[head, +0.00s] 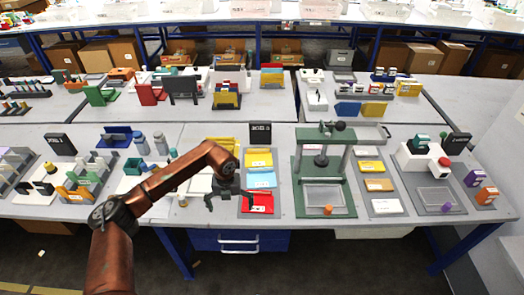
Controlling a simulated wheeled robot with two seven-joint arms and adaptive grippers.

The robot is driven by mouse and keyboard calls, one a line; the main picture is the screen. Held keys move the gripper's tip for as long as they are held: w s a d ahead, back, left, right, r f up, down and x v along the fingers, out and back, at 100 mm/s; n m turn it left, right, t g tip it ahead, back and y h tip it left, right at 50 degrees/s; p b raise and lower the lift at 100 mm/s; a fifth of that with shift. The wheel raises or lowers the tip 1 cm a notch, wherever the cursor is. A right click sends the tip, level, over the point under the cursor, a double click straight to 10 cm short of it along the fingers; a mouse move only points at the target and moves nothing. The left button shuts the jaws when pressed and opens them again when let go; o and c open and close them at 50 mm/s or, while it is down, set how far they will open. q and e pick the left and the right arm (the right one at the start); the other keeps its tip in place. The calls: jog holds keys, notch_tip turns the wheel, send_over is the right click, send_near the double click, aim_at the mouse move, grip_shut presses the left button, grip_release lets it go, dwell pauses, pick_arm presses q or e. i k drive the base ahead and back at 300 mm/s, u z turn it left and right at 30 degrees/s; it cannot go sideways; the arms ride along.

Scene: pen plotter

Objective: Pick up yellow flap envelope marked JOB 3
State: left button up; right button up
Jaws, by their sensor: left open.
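A yellow flat piece, likely an envelope (258,158), lies at the back of a dark grey tray (243,212), below a black sign (260,133). Its small label is too small to read. A blue one (262,179) and a red one (262,208) lie in front of it in the same tray. My left gripper (231,203) is open and empty, pointing down at the tray's left side, nearer the blue and red pieces than the yellow one. My right gripper is out of view.
A green press-like stand (324,165) stands just right of the tray. Another tray with a yellow piece (371,167) lies beyond it. More yellow parts (222,143) sit behind my left forearm. The table's front edge (285,222) is close to the red piece.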

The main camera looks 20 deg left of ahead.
aim_at(254, 158)
jog(key=i, duration=1.4)
